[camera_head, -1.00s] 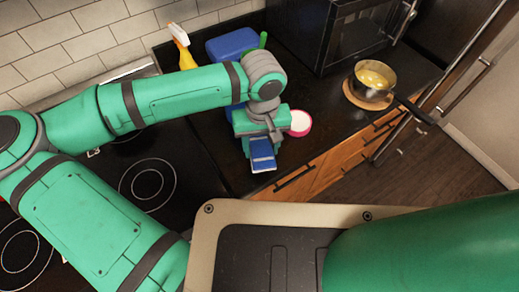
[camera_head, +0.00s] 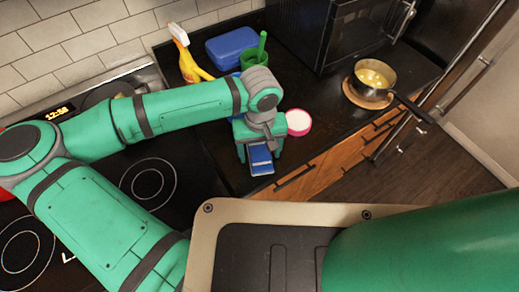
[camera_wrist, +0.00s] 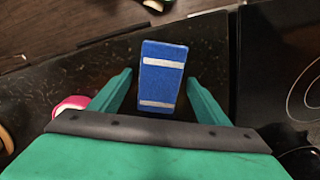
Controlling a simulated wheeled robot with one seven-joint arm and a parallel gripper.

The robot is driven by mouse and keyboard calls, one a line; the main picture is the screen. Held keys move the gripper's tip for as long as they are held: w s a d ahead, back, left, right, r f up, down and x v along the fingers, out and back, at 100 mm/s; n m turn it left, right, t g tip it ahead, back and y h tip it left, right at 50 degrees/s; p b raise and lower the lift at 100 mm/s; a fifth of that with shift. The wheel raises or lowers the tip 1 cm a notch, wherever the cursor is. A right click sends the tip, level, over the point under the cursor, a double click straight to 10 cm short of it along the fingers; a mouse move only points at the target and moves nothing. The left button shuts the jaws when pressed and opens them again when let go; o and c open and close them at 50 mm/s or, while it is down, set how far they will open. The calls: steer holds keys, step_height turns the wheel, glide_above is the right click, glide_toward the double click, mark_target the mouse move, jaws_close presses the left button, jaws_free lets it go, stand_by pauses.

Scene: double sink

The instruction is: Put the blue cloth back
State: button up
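The blue cloth (camera_head: 261,158) with white stripes lies folded on the black counter near its front edge. In the wrist view the cloth (camera_wrist: 162,85) sits between the two fingers of my gripper (camera_wrist: 158,92), with a dark gap on each side. My gripper (camera_head: 260,150) points down at the cloth in the head view and is open. The fingers do not appear to touch the cloth. Part of the cloth is hidden under the gripper body, and I cannot tell the exact height of the fingertips above the counter.
A pink-rimmed white bowl (camera_head: 298,122) stands close to the right of my gripper. Behind are a blue box (camera_head: 232,47), a green cup (camera_head: 256,64) and a yellow spray bottle (camera_head: 187,62). A pot (camera_head: 373,77) is at right; the stove (camera_head: 148,183) is left.

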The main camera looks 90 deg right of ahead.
mark_target(259, 153)
step_height(259, 153, up, 12)
steer(key=shift+r, duration=0.2)
stand_by(0.5)
stand_by(0.5)
